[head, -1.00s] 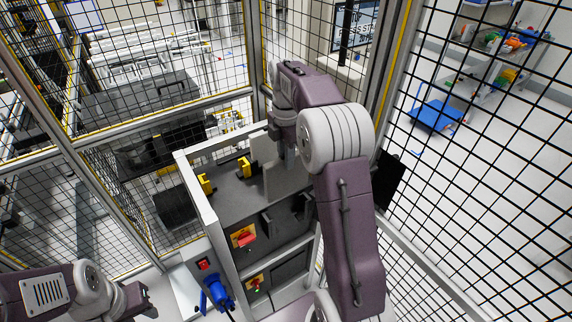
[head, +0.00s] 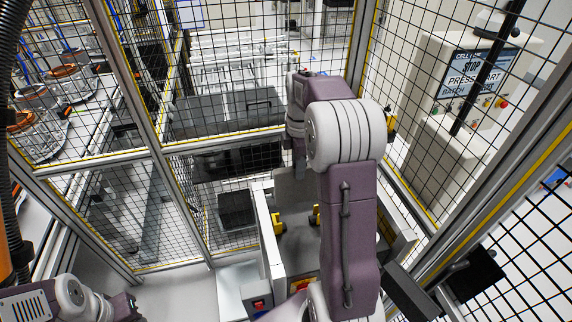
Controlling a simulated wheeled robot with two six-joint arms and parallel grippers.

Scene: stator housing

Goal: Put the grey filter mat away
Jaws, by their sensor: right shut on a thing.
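My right gripper (head: 299,168) reaches down over the far end of the white-framed bench (head: 263,232). It is shut on what looks like the grey filter mat (head: 283,184), a pale grey flat piece that hangs beside and below the fingers. My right arm covers part of the bench, and the mat's lower edge is hard to make out. My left gripper (head: 128,304) is low at the left, away from the mat; its jaws are too small and dark to read.
Yellow brackets (head: 278,223) stand on the bench. A dark box (head: 237,208) sits left of it. Mesh fencing (head: 110,215) with posts encloses the area. A control console (head: 470,75) stands beyond the mesh at right. Pale floor (head: 185,295) is open at lower left.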

